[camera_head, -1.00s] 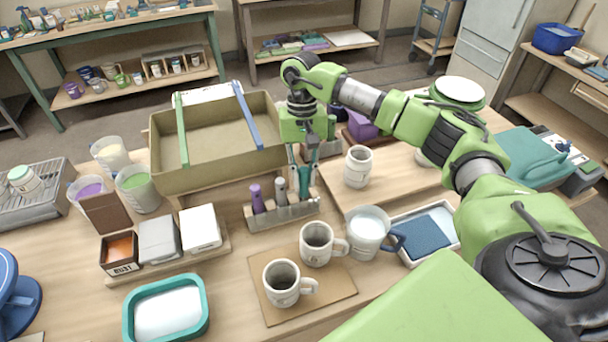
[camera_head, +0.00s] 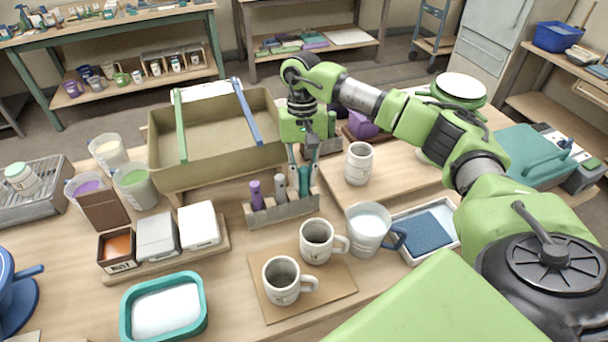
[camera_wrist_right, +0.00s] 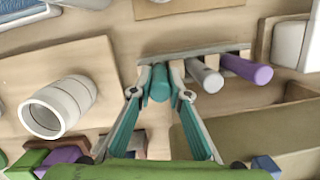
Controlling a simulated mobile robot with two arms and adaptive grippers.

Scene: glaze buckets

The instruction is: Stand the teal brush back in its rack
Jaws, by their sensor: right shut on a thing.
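The teal brush (camera_head: 304,181) is upright between the fingers of my right gripper (camera_head: 303,178), at the right end of the grey rack (camera_head: 285,211). In the right wrist view, the fingertips (camera_wrist_right: 160,88) press on both sides of the brush handle (camera_wrist_right: 159,83). The brush lines up with the end of the rack (camera_wrist_right: 203,52). I cannot tell how deep its lower end sits in the slot. A purple brush (camera_head: 257,196) and a grey brush (camera_head: 281,187) stand in the same rack. My left gripper is not in view.
A large tan bin (camera_head: 214,178) stands behind and left of the rack. A white mug (camera_head: 358,164) is close to the right. Two mugs (camera_head: 317,242) stand on a board in front, near a pitcher (camera_head: 368,230). Little free room surrounds the rack.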

